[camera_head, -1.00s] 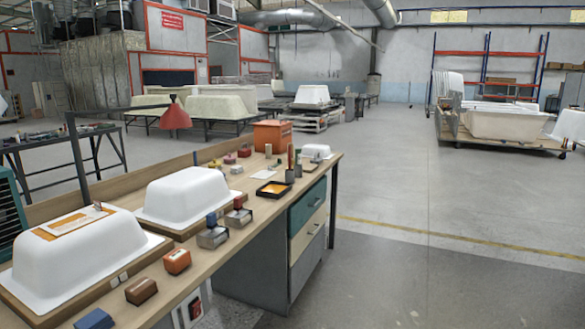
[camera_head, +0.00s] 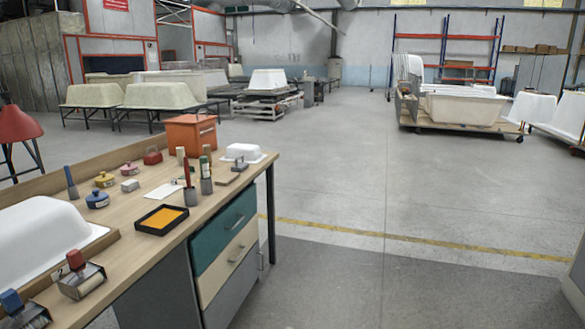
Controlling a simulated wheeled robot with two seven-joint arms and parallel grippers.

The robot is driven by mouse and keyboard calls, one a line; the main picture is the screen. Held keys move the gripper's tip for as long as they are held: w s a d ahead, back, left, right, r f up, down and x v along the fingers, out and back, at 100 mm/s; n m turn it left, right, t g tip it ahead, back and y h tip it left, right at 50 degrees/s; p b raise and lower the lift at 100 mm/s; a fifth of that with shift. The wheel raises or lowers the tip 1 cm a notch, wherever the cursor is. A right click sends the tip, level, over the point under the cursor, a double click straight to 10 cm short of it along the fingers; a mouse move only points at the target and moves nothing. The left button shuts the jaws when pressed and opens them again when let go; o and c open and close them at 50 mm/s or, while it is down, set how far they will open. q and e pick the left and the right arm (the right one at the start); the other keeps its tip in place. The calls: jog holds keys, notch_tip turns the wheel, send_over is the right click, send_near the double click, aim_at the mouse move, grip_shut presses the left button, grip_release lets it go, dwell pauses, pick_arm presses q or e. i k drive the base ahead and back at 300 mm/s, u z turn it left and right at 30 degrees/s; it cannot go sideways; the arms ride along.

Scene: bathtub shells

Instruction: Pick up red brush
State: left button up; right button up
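A brush with a red handle (camera_head: 187,171) stands upright in a small grey cup (camera_head: 191,197) on the wooden workbench (camera_head: 137,188), just right of the orange-filled black tray. A blue-handled brush (camera_head: 70,178) stands in a cup at the left. Neither of my grippers is in view.
On the bench are a black tray with orange fill (camera_head: 162,219), an orange box (camera_head: 191,134), a white tub shell (camera_head: 42,240) and a red-topped metal block (camera_head: 82,277). Teal and cream drawers face right. Open floor (camera_head: 400,220) lies right of the bench.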

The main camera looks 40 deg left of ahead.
aim_at(185, 163)
jog(key=u, duration=0.2)
jog(key=i, duration=1.8)
jog(key=u, duration=0.95)
